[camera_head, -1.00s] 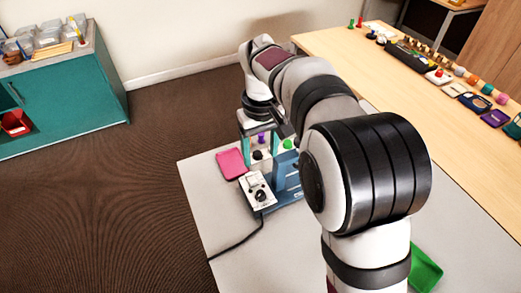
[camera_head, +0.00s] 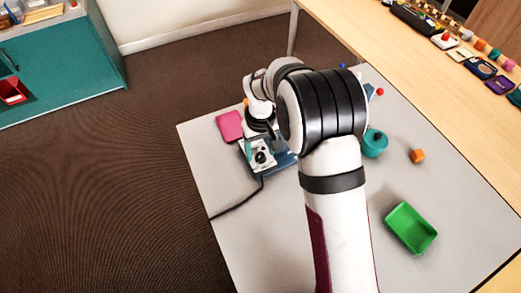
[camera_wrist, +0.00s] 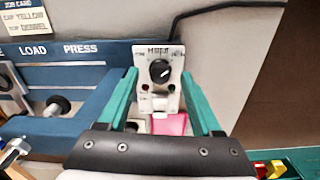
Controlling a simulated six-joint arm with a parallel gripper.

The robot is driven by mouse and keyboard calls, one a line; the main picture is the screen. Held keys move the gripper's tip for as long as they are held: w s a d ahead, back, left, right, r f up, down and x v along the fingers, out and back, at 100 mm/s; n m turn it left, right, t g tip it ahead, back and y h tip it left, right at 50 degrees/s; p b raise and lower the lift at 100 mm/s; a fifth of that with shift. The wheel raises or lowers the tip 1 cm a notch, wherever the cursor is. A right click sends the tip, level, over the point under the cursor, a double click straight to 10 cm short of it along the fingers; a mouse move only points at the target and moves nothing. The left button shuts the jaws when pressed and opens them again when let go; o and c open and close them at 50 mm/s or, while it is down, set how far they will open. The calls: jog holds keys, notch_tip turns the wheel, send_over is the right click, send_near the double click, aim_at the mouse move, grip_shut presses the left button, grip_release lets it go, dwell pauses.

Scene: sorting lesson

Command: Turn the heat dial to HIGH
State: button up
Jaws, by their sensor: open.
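A pale control box (camera_head: 262,143) with a black dial (camera_head: 261,156) stands on the grey table, left of centre in the head view. In the wrist view the box (camera_wrist: 145,102) shows upright in the picture, with the black dial (camera_wrist: 159,71) on its face. Small lettering sits above the dial but is too blurred to read surely. My gripper (camera_wrist: 158,76) is open, its teal fingers on either side of the dial in the picture. A gap shows between each finger and the dial. The dial's exact setting is hard to tell.
A blue station (camera_wrist: 60,75) marked LOAD and PRESS adjoins the box. A pink tray (camera_head: 229,125) lies close to the box. A black cable (camera_head: 237,205) runs to the table edge.

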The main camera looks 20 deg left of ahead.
aim_at(260, 155)
jog(key=shift+f, duration=0.3)
grip_shut()
jog(key=shift+n, duration=0.5)
grip_release()
notch_tip(260, 155, up, 16)
dwell(0.4)
jog(key=shift+f, duration=0.1)
